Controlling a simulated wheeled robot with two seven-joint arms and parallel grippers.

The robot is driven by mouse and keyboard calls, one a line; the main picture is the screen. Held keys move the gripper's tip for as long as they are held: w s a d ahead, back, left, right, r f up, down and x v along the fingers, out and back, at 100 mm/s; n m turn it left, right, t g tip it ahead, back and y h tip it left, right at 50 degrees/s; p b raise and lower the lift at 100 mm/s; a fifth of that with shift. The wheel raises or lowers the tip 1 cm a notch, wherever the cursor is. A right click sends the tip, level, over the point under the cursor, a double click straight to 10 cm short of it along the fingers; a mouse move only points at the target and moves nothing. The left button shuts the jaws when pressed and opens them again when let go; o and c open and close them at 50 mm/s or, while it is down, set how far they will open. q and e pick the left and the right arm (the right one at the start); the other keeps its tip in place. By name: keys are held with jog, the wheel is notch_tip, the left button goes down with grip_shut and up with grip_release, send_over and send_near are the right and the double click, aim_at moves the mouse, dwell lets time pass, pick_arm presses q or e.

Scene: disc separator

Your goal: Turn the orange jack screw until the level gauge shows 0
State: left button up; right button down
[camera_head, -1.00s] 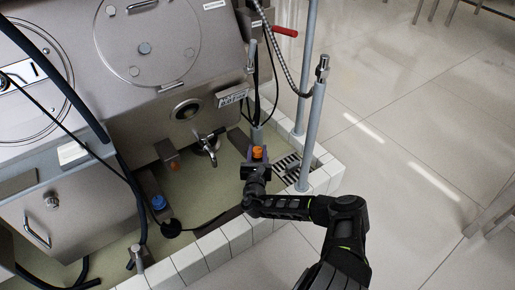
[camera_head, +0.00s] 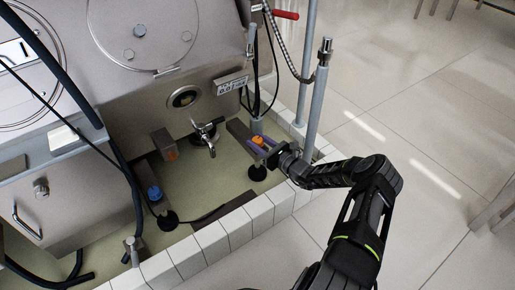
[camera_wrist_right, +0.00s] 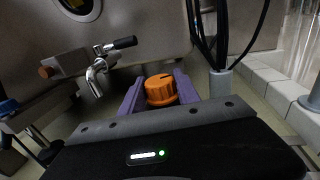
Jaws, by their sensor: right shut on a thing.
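The orange jack screw (camera_head: 258,140) has a ribbed knob and stands at the right foot of the steel machine. In the right wrist view the knob (camera_wrist_right: 160,90) sits between two purple fingers, with a dark mark on its top. My right gripper (camera_head: 263,143) reaches it from the right and is shut on it. A round dark port with a yellowish centre (camera_head: 184,98) is on the machine front, and a small marked plate (camera_head: 232,84) is to its right. I cannot tell which is the level gauge, and no reading is legible. My left gripper is not in view.
A tap (camera_head: 207,136) juts out left of the screw. A blue knob (camera_head: 154,193) stands further left. Grey posts (camera_head: 318,95) and hanging cables are close on the right. A low white tiled kerb (camera_head: 238,228) borders the greenish basin; open tiled floor lies beyond.

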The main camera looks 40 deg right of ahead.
aim_at(257, 139)
jog(key=shift+n+y+b, duration=0.5)
jog(key=shift+y+b, duration=0.1)
jog(key=shift+y, duration=0.2)
jog(key=c, duration=0.9)
grip_release()
jog(key=shift+r, duration=0.15)
notch_tip(257, 139, up, 10)
jog(key=p, duration=0.5)
